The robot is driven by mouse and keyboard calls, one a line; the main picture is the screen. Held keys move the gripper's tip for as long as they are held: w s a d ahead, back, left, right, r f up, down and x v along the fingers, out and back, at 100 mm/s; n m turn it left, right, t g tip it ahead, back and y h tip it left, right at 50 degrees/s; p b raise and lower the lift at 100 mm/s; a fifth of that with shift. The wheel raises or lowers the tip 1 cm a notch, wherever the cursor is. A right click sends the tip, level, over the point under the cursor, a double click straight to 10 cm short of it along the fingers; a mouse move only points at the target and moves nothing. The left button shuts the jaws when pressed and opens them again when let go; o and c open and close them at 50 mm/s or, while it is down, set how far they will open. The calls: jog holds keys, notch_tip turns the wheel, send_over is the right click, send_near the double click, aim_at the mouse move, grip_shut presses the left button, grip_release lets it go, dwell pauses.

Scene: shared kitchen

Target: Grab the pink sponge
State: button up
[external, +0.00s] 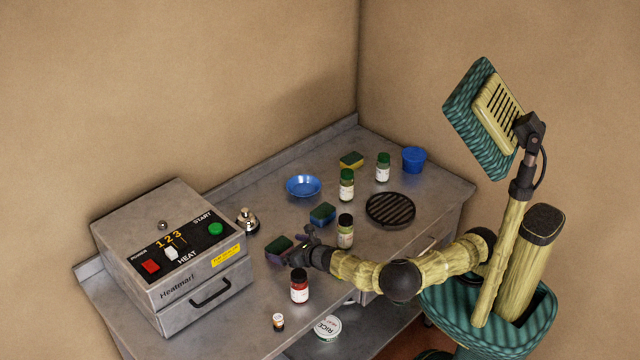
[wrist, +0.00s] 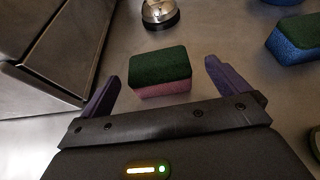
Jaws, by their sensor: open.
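The pink sponge (wrist: 160,87) has a dark green top and lies flat on the metal counter. In the wrist view it sits just ahead of my gripper (wrist: 166,84), between the two purple fingers. The fingers are spread wide, with visible gaps on both sides of the sponge. In the external view the sponge (external: 279,247) lies beside my gripper (external: 294,249), its pink side mostly hard to make out.
The heater box (external: 172,255) stands left of the sponge, with a bell (external: 247,221) behind. A blue sponge (external: 322,214) lies to the right. A blue bowl (external: 303,186) sits farther back.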

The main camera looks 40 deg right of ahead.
aim_at(276, 247)
jog(key=shift+w+f, duration=0.3)
jog(key=shift+w, duration=0.3)
jog(key=shift+f+p+x, duration=0.15)
jog(key=shift+p+x, duration=0.15)
jog(key=shift+x, duration=1.05)
jog(key=shift+f+p+x, duration=0.15)
jog(key=shift+p+x, duration=0.1)
jog(key=shift+x, duration=1.05)
jog(key=shift+s+a, duration=0.15)
jog(key=shift+a, duration=0.1)
jog(key=c, duration=1)
